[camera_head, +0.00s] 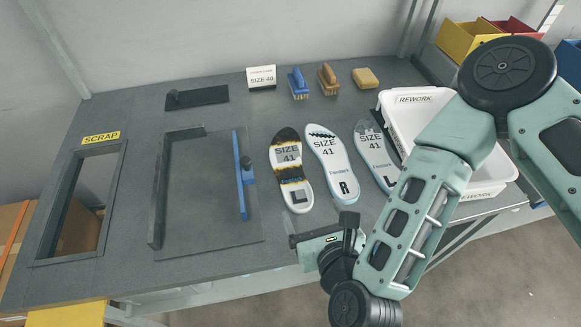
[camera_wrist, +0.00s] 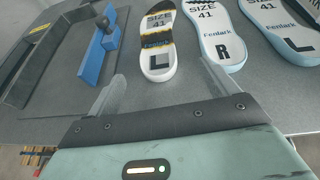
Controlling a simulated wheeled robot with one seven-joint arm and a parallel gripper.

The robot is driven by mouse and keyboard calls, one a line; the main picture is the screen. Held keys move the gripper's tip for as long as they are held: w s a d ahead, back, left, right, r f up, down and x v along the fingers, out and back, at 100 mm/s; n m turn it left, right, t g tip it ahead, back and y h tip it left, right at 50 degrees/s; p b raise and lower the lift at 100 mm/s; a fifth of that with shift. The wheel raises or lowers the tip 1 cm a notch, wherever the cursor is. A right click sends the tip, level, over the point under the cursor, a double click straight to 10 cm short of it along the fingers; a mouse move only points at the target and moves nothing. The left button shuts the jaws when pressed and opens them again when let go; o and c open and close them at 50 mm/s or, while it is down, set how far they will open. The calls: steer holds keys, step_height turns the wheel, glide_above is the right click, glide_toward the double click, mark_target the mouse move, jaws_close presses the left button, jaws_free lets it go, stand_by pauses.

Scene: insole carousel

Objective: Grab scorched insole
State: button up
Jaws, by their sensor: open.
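The scorched insole (camera_head: 291,172) lies flat on the grey table, marked SIZE 41 and L, with a black burnt toe and a brown-black burnt band below the size print. It also shows in the wrist view (camera_wrist: 157,42), ahead of the fingers. My gripper (camera_head: 318,239) is at the table's front edge, just in front of the insole's heel. In the wrist view my gripper (camera_wrist: 160,92) is open, its two fingers wide apart with nothing between them. The head view partly hides the fingers.
Right of the scorched insole lie a clean R insole (camera_head: 333,163) and another L insole (camera_head: 378,158). The white REWORK bin (camera_head: 397,112) stands right, behind my arm. Left are a fixture with a blue bar (camera_head: 241,175) and the SCRAP opening (camera_head: 84,200). Brushes (camera_head: 298,84) stand behind.

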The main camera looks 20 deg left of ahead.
mark_target(295, 187)
steer(key=shift+s+f+p+x, duration=0.15)
steer(key=shift+p+x, duration=0.25)
steer(key=shift+x, duration=1.45)
steer(key=shift+s+f+p+x, duration=0.15)
steer(key=shift+p+x, duration=0.25)
steer(key=shift+x, duration=1.45)
steer(key=shift+a, duration=0.15)
steer(key=c, duration=1.1)
